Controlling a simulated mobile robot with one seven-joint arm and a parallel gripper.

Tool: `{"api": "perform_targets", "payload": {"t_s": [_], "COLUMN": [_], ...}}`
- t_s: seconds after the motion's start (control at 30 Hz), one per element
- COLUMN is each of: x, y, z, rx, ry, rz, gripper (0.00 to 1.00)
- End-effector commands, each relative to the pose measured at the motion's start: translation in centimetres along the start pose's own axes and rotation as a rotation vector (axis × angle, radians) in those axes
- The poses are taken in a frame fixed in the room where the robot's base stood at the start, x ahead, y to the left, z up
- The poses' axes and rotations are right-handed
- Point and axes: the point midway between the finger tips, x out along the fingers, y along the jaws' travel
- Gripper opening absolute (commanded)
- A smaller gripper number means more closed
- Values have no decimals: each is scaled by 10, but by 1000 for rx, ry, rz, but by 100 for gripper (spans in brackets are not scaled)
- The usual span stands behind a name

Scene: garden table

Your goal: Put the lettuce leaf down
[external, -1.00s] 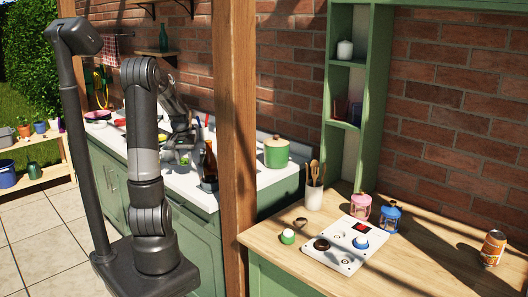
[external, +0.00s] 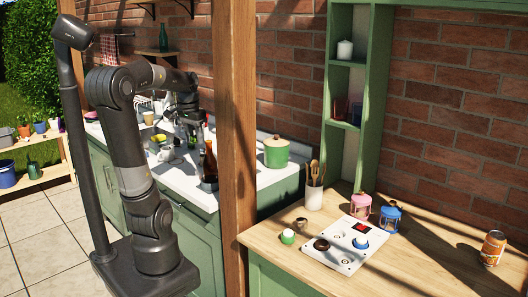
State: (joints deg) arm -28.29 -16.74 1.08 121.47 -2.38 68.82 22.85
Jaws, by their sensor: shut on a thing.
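My gripper (external: 190,134) is above the white counter (external: 258,178), pointing down, left of the brown bottle (external: 210,163). It is shut on a small green thing (external: 192,143), which looks like the lettuce leaf. The leaf is tiny in this view and partly hidden by the fingers. I cannot make out its outline or its exact height over the counter.
A green lidded pot (external: 276,153) stands right of the bottle, beyond the wooden post (external: 235,120). A yellow item (external: 158,138) and white dishes crowd the counter left of my gripper. A wooden table (external: 420,250) at right holds a stove-like panel (external: 342,246) and jars.

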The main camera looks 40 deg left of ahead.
Motion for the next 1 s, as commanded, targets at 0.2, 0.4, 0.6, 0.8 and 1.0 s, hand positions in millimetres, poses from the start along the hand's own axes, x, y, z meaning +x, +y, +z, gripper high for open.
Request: {"api": "perform_targets", "payload": {"t_s": [0.2,0.4,0.6,0.8,1.0], "x": [-36,-57,-71,-85,-95], "y": [67,132,194,249,302], "z": [40,86,127,156,167], "rx": [217,366,488,587,662], "ry": [7,7,3,0,-4], "rz": [27,45,59,70,81], "gripper": [11,11,11,11,11]}}
